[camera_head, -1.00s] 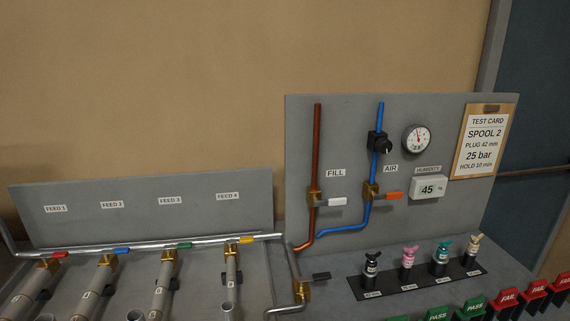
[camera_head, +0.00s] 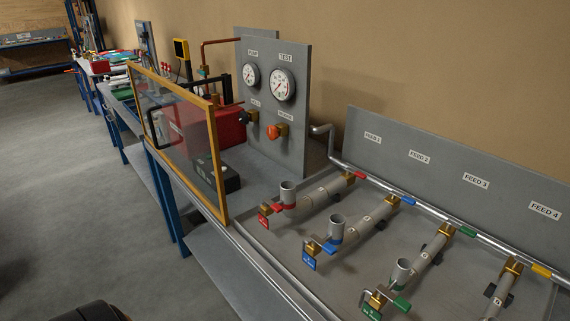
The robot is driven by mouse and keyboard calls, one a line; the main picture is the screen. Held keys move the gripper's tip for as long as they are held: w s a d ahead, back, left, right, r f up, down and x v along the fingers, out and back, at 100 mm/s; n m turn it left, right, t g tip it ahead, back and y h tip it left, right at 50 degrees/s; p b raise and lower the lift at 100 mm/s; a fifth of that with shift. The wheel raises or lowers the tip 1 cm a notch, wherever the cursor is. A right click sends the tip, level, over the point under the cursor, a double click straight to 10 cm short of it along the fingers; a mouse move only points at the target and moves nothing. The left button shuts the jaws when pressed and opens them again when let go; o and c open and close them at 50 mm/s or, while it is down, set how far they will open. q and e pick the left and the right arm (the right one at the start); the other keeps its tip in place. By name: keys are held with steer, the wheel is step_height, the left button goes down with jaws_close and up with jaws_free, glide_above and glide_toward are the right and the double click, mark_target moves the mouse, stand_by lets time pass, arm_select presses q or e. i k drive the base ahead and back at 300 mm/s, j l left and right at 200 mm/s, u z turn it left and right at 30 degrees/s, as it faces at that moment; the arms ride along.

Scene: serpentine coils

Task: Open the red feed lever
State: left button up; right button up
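The red feed lever (camera_head: 359,176) sits on a brass valve (camera_head: 349,178) at the wall end of the leftmost pipe run, below the FEED 1 label (camera_head: 372,137). It lies against the silver supply pipe. Its exact angle is hard to tell at this size. The run's grey pipe (camera_head: 318,198) leads toward the front edge, with a red-collared upright stub (camera_head: 287,192) and a red tag (camera_head: 264,221). Neither gripper shows. A dark rounded part of mine is at the bottom left.
Blue (camera_head: 408,201), green (camera_head: 467,231) and yellow (camera_head: 541,271) levers follow along the supply pipe. A framed clear screen (camera_head: 180,135) stands left of the runs, before a gauge panel (camera_head: 301,105). The floor (camera_head: 70,180) at left is clear.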

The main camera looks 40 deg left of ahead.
mark_target(362, 176)
steer(key=u, duration=0.75)
